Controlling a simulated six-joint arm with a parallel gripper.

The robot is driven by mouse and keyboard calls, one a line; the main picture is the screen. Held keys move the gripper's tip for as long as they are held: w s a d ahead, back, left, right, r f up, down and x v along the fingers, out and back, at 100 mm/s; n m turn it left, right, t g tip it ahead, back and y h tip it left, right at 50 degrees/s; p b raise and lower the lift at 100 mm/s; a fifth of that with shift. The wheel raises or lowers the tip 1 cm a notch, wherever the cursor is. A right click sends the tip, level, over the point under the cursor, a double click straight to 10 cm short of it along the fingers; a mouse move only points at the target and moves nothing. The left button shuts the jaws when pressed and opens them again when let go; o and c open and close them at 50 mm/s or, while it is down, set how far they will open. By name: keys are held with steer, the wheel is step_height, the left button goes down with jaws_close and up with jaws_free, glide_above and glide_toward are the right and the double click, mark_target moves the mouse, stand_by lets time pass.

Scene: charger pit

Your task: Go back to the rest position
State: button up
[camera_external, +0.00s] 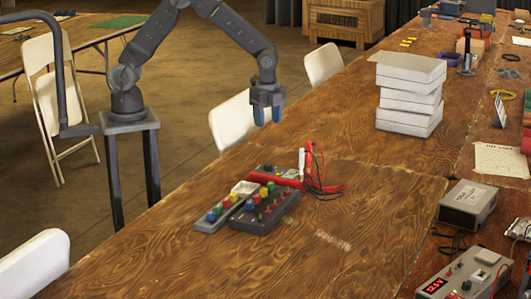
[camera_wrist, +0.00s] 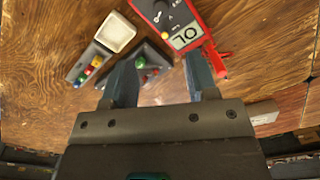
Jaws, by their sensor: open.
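My gripper (camera_external: 267,108) hangs above the wooden table, pointing down, with its fingers apart and nothing between them. In the wrist view its two blue-grey fingers (camera_wrist: 160,85) show spread over the table. Below it lies a grey control box (camera_external: 265,211) with coloured knobs. A second grey strip (camera_external: 223,208) with coloured knobs and a pale square panel lies beside it. A red multimeter (camera_wrist: 180,28) reading "OL" shows between and beyond the fingers in the wrist view. No contact between my gripper and these things shows.
Red and white probes with cables (camera_external: 313,170) stand by the boxes. A stack of white boxes (camera_external: 408,92) stands farther back. A grey device (camera_external: 467,205) and a power supply with a red display (camera_external: 465,278) are at the right. White chairs line the left edge. The front tabletop is clear.

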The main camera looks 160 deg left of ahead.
steer(key=w+d+r+t, duration=0.1)
steer(key=w+d+r, duration=0.1)
steer(key=d+r, duration=0.45)
steer(key=w+d+r+m+y, duration=0.1)
steer(key=w+d+r, duration=0.15)
steer(key=d, duration=0.65)
steer(key=w+d+r+t, duration=0.1)
steer(key=w+d+r, duration=0.1)
steer(key=d+r, duration=0.45)
steer(key=s+d+r+m+t, duration=0.1)
steer(key=s+d, duration=0.5)
steer(key=d, duration=0.4)
steer(key=s+d+r+t+h, duration=0.1)
steer(key=s+d+t, duration=0.1)
steer(key=s+d, duration=0.4)
steer(key=d, duration=0.5)
steer(key=shift+s+r+m+t, duration=0.15)
steer(key=shift+s+m+t, duration=0.15)
steer(key=shift+m, duration=0.1)
